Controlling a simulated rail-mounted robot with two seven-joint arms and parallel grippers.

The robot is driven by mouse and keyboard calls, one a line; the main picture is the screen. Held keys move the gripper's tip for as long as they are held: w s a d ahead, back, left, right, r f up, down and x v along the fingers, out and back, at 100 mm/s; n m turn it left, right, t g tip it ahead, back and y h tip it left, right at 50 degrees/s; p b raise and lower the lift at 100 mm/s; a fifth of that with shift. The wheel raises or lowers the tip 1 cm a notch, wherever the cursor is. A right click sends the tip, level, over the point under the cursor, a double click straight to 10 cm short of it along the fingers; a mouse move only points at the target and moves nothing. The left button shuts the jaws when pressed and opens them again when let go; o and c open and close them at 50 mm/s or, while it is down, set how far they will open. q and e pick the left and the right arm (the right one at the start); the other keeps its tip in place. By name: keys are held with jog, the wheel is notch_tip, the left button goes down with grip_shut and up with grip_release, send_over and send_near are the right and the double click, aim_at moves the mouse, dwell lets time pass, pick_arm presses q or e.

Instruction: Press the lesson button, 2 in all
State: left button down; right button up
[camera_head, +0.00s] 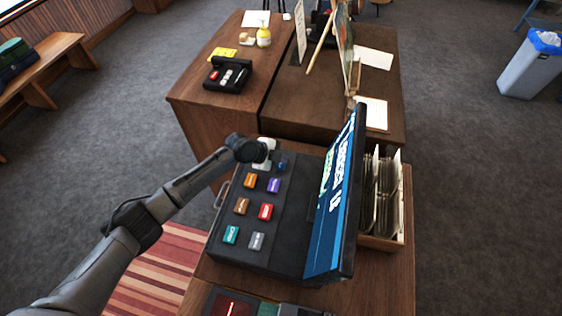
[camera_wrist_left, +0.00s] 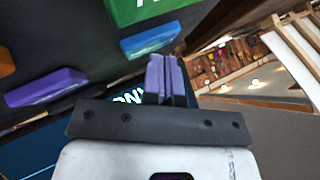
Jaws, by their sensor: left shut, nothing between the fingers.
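A black slanted button panel (camera_head: 293,205) stands on the wooden counter, with several coloured buttons. I cannot read which is the lesson button. Orange (camera_head: 250,181), purple (camera_head: 273,185), brown (camera_head: 241,206), red (camera_head: 265,211), teal (camera_head: 231,235) and grey (camera_head: 256,241) buttons show, with a blue one (camera_head: 282,166) at the far end. My left gripper (camera_head: 266,155) is shut and empty over the panel's far end. In the left wrist view its fingertips (camera_wrist_left: 162,60) are by the blue button (camera_wrist_left: 150,40), below a green button (camera_wrist_left: 140,10); contact cannot be told. My right gripper is out of view.
A lit screen (camera_head: 338,200) rises along the panel's right side, with a wooden bin of sleeves (camera_head: 381,200) behind it. Another counter (camera_head: 230,110) stands beyond, with a black card device (camera_head: 228,75) and a yellow bottle (camera_head: 264,36).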

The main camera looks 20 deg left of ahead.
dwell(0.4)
pick_arm(q)
jog(key=shift+r+p, duration=0.55)
jog(key=shift+r, duration=0.25)
jog(key=shift+r+p, duration=1.6)
jog(key=shift+r, duration=0.95)
